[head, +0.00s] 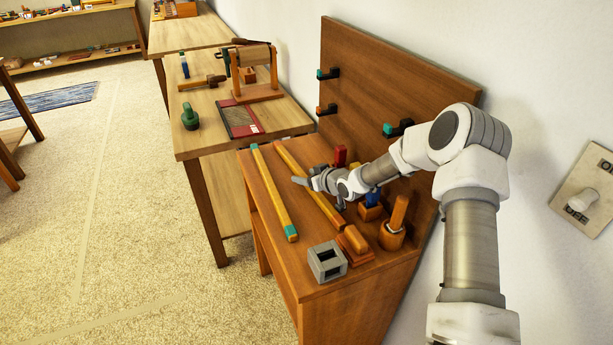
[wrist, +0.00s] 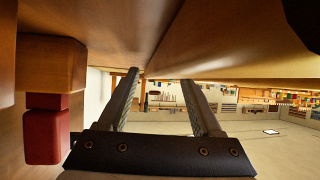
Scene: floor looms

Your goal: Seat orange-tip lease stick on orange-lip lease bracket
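The orange-toned lease stick (head: 320,201) lies on the small wooden table, its middle partly behind my gripper. A teal-tipped stick (head: 270,190) lies to its left. On the upright backboard, a dark bracket with an orange lip (head: 326,110) sits below a teal-lipped bracket (head: 327,73). Another teal-lipped bracket (head: 398,128) is farther right, and my arm hides the board below it. My gripper (head: 300,181) is low over the table by the orange-toned stick. In the wrist view the fingers (wrist: 160,78) are spread with nothing seen between them. Whether they touch the stick cannot be told.
A grey square holder (head: 327,262), a wooden block (head: 353,242) and a wooden cup with a handle (head: 394,225) stand at the near end. A red object (head: 340,156) is behind my gripper and shows in the wrist view (wrist: 43,135). A longer table (head: 205,100) adjoins behind.

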